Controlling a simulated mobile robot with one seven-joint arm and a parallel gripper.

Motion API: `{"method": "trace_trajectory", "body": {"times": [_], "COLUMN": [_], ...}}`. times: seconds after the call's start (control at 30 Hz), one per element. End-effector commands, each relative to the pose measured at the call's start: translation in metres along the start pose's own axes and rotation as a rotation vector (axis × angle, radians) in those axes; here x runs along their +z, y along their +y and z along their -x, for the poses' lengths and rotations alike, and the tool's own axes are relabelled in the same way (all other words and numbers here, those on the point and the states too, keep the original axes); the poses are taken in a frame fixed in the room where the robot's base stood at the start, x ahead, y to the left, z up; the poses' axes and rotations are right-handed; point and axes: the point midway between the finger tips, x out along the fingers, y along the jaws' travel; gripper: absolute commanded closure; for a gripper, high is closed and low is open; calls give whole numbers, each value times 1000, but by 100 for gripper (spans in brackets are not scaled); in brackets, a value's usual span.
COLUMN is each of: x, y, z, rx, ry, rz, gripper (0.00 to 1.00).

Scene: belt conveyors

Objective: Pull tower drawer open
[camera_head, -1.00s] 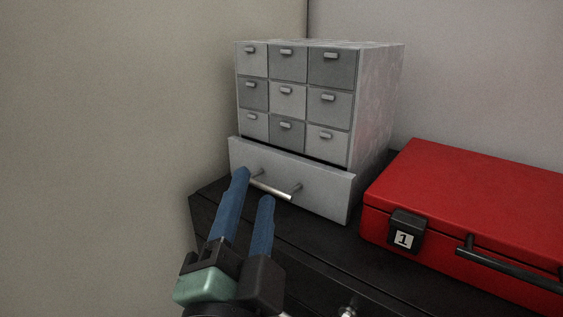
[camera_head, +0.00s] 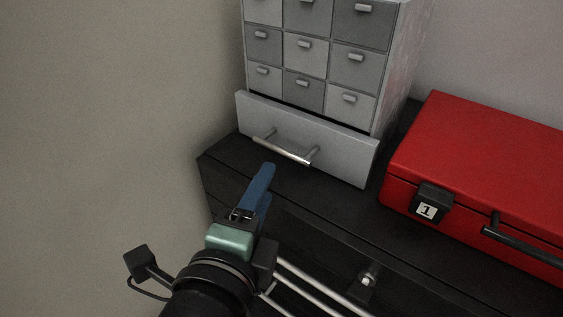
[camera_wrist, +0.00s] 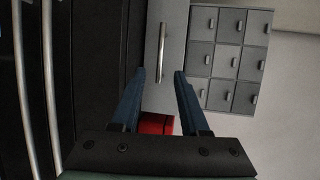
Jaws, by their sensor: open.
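The grey drawer tower (camera_head: 315,50) stands on a black cabinet. Its wide bottom drawer (camera_head: 340,151) sticks out a little past the small drawers above. A silver bar handle (camera_head: 283,150) runs across that drawer's front. My gripper (camera_head: 267,180), with blue fingers, is in front of and below the handle, apart from it; in the head view the fingers nearly overlap. In the wrist view my gripper (camera_wrist: 161,73) shows its two fingers spread and empty, with the handle (camera_wrist: 161,52) lying beyond and between the fingertips. The drawer front (camera_wrist: 173,85) also shows there.
A red case (camera_head: 490,170) with a black latch marked 1 and a black handle stands right of the tower. The black cabinet (camera_head: 230,165) has long silver handles (camera_head: 320,290) on its front. A bare wall is close on the left.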

Motion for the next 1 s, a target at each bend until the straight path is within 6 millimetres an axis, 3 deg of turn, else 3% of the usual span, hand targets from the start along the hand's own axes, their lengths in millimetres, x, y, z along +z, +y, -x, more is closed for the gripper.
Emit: {"method": "trace_trajectory", "body": {"times": [0.17, 0.2, 0.6, 0.8, 1.0], "x": [0, 0, 0, 1, 1], "y": [3, -4, -4, -2, -1], "z": [-10, -19, -91, -107, -111], "rx": [-3, 3, 2, 0, 0], "ry": [-7, -3, -5, -7, -7], "rz": [-2, 4, 3, 2, 2], "gripper": [55, 55, 55, 55, 55]}}
